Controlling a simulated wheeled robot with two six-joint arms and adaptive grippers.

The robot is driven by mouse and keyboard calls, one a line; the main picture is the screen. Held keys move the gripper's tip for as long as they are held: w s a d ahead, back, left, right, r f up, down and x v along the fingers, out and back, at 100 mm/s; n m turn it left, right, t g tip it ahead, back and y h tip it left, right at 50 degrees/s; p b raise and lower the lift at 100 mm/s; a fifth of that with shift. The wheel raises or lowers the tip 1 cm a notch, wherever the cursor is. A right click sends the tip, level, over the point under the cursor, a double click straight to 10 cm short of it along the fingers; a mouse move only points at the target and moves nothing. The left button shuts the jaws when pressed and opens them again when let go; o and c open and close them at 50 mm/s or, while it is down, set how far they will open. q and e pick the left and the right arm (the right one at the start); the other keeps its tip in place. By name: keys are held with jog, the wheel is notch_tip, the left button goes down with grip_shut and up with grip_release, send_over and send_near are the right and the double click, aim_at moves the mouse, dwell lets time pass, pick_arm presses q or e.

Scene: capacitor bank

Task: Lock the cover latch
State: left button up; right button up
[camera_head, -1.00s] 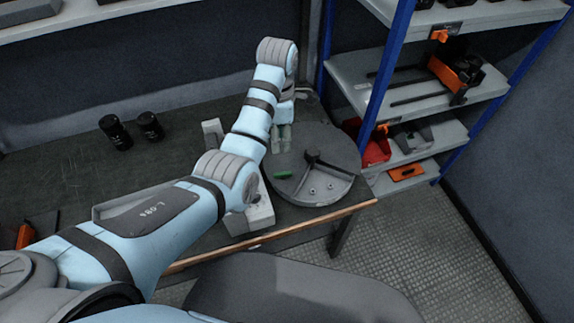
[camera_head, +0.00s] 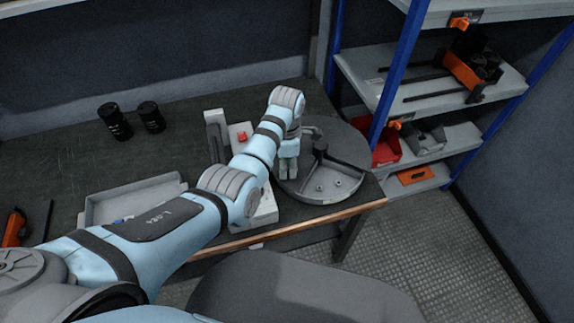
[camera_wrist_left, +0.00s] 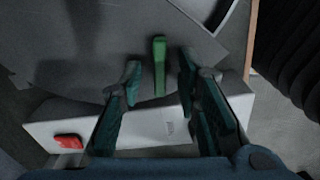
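The cover is a round grey lid (camera_head: 349,149) with a dark central hub and spokes, near the right end of the workbench. The latch is a small green bar (camera_wrist_left: 159,65) that shows in the left wrist view, lying at the lid's edge. My left gripper (camera_head: 288,170) points down over the lid's left part and hides the latch in the head view. In the left wrist view, my left gripper (camera_wrist_left: 160,68) is open, its fingers on either side of the green latch with gaps. I cannot tell its height above the latch. My right gripper is not in view.
A pale base unit (camera_head: 266,210) with a red button (camera_wrist_left: 68,141) stands beside the lid. A grey tray (camera_head: 135,196) and two black cylinders (camera_head: 115,121) are on the bench (camera_head: 60,170). A blue-post shelf (camera_head: 396,70) stands close on the right.

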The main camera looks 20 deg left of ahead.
pick_arm(q)
grip_shut()
jog(key=shift+r, duration=0.1)
jog(key=shift+r+m+p, duration=0.1)
jog(key=shift+m+p, duration=1.05)
jog(key=shift+m, duration=0.15)
jog(key=m+p, duration=0.1)
jog(key=m, duration=0.1)
jog(key=shift+m, duration=0.4)
jog(key=m+p, duration=0.1)
jog(key=m, duration=0.3)
jog(key=shift+w+m, duration=0.1)
jog(key=shift+m, duration=0.2)
jog(key=m, duration=0.5)
jog(key=shift+w+m, duration=0.1)
jog(key=shift+m, duration=0.3)
